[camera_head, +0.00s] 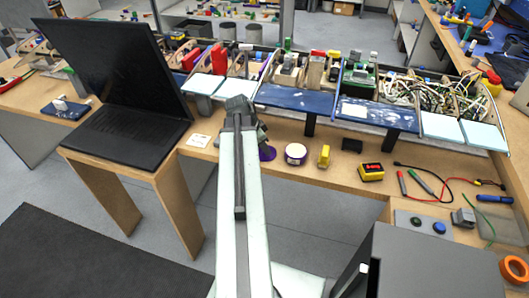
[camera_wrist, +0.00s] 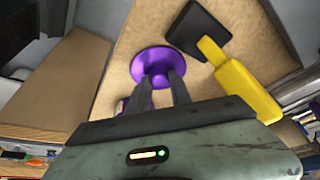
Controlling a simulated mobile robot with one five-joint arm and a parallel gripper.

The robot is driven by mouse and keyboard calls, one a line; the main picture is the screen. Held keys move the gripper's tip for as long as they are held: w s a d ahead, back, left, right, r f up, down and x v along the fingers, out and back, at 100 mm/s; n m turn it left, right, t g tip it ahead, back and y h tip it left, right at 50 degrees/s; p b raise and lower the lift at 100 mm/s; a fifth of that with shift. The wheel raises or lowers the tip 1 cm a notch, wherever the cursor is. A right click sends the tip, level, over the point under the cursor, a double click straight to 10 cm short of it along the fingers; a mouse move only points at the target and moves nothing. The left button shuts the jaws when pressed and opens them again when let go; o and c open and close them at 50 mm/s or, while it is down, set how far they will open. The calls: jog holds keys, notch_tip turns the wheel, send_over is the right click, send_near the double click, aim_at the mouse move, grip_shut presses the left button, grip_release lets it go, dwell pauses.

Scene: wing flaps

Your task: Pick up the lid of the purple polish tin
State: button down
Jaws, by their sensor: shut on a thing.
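The purple lid (camera_wrist: 166,63) is a round disc with a raised middle, in front of my gripper in the wrist view. My gripper (camera_wrist: 162,78) has its two fingers close together on the middle of the lid, shut on it. In the head view the lid (camera_head: 268,153) shows only as a purple patch beside my arm, which hides the rest. I cannot tell whether it touches the bench. A round tin (camera_head: 296,153) with a pale top and purple side stands on the bench just right of it.
A yellow object (camera_head: 324,156), a black block (camera_head: 351,145) and a yellow-black box (camera_head: 371,172) stand right of the tin. Wing flaps (camera_head: 295,98) overhang the bench behind. An open laptop (camera_head: 125,135) is at the left. Bare bench lies in front of the block.

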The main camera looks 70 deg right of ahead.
notch_tip(320, 180, up, 10)
jog(key=p, duration=1)
